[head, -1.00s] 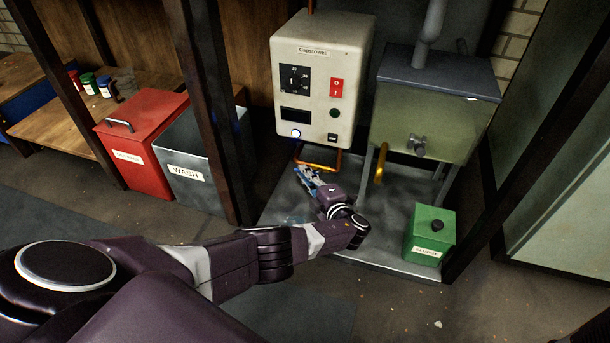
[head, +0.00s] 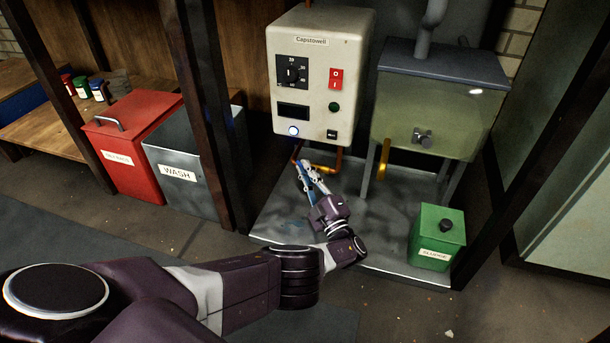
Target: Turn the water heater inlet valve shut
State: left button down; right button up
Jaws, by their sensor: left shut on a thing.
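The water heater (head: 318,75) is a cream box marked Capstowell, with a dial, a red switch and a lit round button. Copper pipes (head: 322,167) come out under it. My left gripper (head: 305,172) is just below the heater's lower left, its fingers pointing up at the left pipe. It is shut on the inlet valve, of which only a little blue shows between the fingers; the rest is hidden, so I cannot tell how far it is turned. My right gripper is not in view.
A grey-green tank (head: 438,105) with a tap stands right of the heater. A green sludge box (head: 437,235) sits on the metal tray (head: 385,268). A dark post (head: 205,120), a grey wash bin (head: 183,185) and a red bin (head: 125,150) stand to the left.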

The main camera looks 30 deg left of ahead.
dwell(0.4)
pick_arm(q)
jog(key=c, duration=2)
grip_release()
jog(key=shift+c, duration=0.2)
